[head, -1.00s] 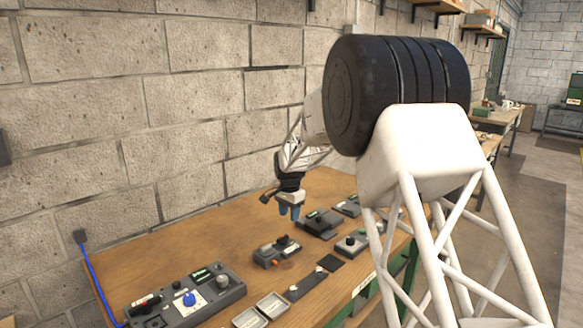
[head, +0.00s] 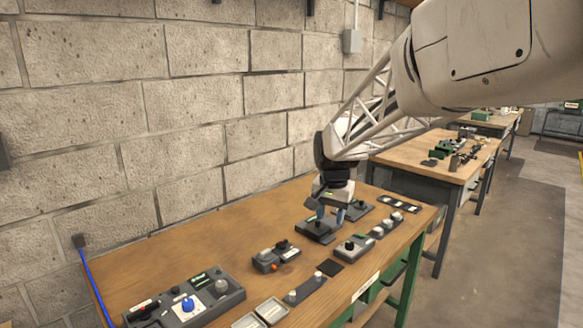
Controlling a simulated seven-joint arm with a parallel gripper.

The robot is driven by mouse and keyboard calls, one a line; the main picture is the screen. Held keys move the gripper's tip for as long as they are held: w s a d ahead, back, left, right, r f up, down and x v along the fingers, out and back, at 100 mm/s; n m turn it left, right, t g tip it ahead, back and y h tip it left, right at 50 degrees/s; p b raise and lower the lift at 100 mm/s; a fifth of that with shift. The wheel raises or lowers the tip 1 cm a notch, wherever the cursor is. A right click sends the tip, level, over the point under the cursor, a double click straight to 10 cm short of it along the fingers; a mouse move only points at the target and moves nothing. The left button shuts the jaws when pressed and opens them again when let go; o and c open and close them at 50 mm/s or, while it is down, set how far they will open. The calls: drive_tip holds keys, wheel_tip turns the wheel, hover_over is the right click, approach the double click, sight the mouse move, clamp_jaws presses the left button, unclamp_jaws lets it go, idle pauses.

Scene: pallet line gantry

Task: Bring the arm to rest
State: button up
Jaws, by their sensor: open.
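My gripper (head: 330,214) points down over the back part of the wooden workbench (head: 190,245). Its blue-grey fingertips are apart, with nothing seen between them. It is above or right beside a dark box with a black knob (head: 316,231); I cannot tell whether it touches the box. Part of that box and of the flat dark unit behind it (head: 357,211) is hidden by the fingers. My arm reaches in from the upper right, stretched out low over the bench.
A grey control box with a blue knob (head: 188,303) sits at the front left. Small boxes (head: 275,257), another knobbed box (head: 352,249) and metal trays (head: 271,309) stand on the bench. A block wall (head: 120,130) runs along the left. A second bench (head: 410,155) stands behind.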

drive_tip(key=s+d+f+n, duration=0.1)
drive_tip(key=s+d, duration=0.3)
drive_tip(key=s, duration=1.4)
drive_tip(key=s+d+f+n+t, duration=0.1)
drive_tip(key=s+d+n, duration=0.3)
drive_tip(key=s, duration=1.4)
drive_tip(key=shift+s+d, duration=0.2)
